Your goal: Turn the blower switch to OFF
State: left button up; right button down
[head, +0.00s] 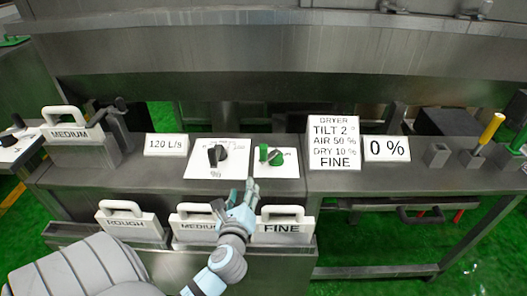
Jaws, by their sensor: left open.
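Two rotary switches sit on white plates on the grey console. One has a black knob (217,156), the other a green knob (269,156). The small print on both plates is too blurred to read, so I cannot tell which one is the blower switch or its exact setting. My left gripper (251,188) is open and empty at the console's front edge, just below the green knob's plate and apart from both knobs. My right gripper is not in view.
Plates with handles marked ROUGH (132,226), MEDIUM (192,231) and FINE (283,229) stand along the front below the console. A dryer sign (333,143), a 0 % display (387,149), a 120 L/s display (166,145) and a yellow-handled lever (489,131) stand on top.

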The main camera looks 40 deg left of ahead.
aim_at(263, 150)
pick_arm(q)
jog(key=w+a+r+m+t, duration=0.1)
jog(key=w+m, duration=0.1)
jog(key=w, duration=0.3)
jog(key=w+a+r+m+b, duration=0.1)
jog(key=w+a+m, duration=0.1)
jog(key=w, duration=0.3)
jog(key=w+a+r+m+t+b, duration=0.1)
jog(key=w+a+m, duration=0.1)
jog(key=w, duration=0.4)
jog(key=shift+a+m+t+h, duration=0.2)
jog(key=shift+m+t+h, duration=0.15)
jog(key=shift+m, duration=0.55)
grip_shut()
